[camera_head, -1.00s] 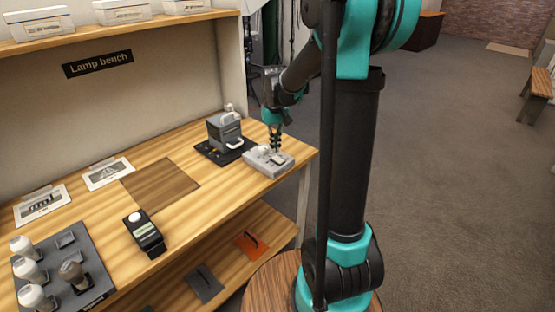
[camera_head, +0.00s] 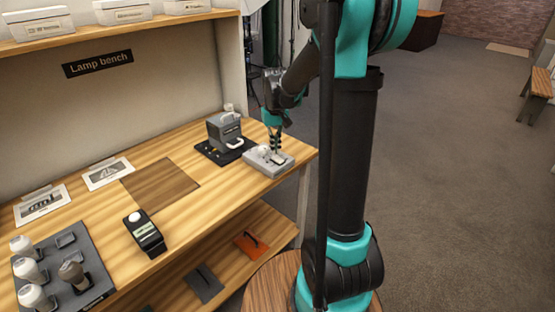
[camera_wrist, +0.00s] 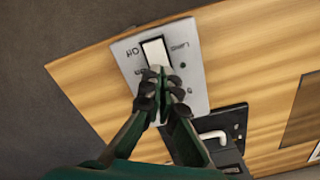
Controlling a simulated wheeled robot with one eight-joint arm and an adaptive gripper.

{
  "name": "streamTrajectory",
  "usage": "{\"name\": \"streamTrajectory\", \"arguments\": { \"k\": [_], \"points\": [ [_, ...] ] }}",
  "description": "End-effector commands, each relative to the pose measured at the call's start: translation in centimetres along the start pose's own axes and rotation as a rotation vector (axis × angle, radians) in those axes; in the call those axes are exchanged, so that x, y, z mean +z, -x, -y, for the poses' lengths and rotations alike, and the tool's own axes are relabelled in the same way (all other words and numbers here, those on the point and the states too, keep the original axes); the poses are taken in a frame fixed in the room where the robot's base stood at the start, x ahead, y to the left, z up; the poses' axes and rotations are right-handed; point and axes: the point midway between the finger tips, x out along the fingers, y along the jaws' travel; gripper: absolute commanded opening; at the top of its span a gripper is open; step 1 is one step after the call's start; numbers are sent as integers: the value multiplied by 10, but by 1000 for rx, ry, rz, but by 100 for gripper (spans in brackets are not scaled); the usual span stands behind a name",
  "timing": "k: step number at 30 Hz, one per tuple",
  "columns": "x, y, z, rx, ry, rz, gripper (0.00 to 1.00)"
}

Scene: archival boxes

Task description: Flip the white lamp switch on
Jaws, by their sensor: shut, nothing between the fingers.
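The pale grey switch box (camera_head: 285,167) sits at the right end of the bench, with a white rounded part (camera_head: 263,151) on its top. In the wrist view the box's face (camera_wrist: 191,62) carries a white rocker switch (camera_wrist: 154,49) in a dark frame, with printed words including "Lamp" and "Off". My gripper (camera_head: 275,153) is over the box and shut on nothing. In the wrist view its fingertips (camera_wrist: 161,74) are together at the near end of the rocker and hide that end. I cannot tell whether they touch it or which way it is tilted.
A dark grey device with a pale handle (camera_head: 225,129) stands on a black base just left of the box. A handheld meter (camera_head: 144,232) and a tray of bulbs (camera_head: 88,246) are farther left. The brown mat (camera_head: 160,186) is bare.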

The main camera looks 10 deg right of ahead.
Motion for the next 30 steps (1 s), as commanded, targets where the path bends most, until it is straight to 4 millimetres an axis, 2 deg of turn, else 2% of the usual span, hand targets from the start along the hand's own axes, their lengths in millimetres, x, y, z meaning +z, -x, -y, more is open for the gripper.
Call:
{"name": "streamTrajectory", "arguments": {
  "k": [30],
  "points": [
    [0, -6, 0, 0, 0, 0, 0]
  ]
}}
